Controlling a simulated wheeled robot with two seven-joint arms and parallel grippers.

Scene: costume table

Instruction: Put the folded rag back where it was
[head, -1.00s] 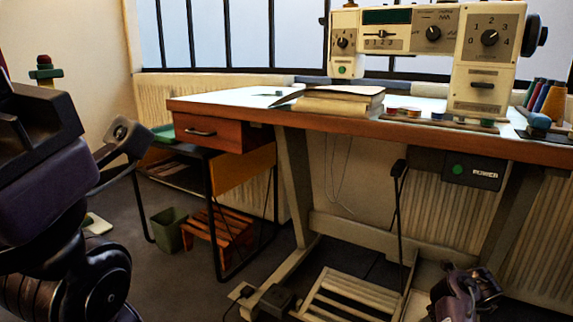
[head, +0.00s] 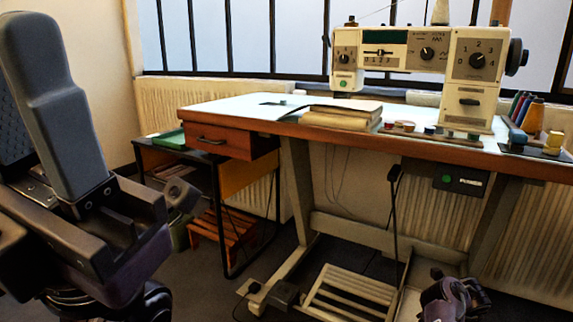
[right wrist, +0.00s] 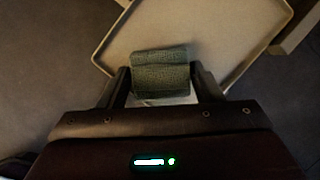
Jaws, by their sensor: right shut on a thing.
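The folded rag (right wrist: 160,70) is a thick grey-green bundle in the right wrist view. My right gripper (right wrist: 160,84) is shut on it, with one dark finger at each side. Below the rag is a pale, shallow tray-like surface with a raised rim (right wrist: 106,41); the rag looks held above it. In the head view a dark purple part of my right arm shows at the bottom right, and I cannot make out the rag there. My left gripper (head: 112,212) is large and close at the left, and its opening is unclear.
The sewing table (head: 395,138) carries a sewing machine (head: 470,80), a stack of folded cloth or paper (head: 340,115) and thread spools (head: 533,118). A slatted pedal (head: 345,292) lies underneath. A small side desk (head: 160,150) with a reddish slatted stool (head: 215,228) stands left.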

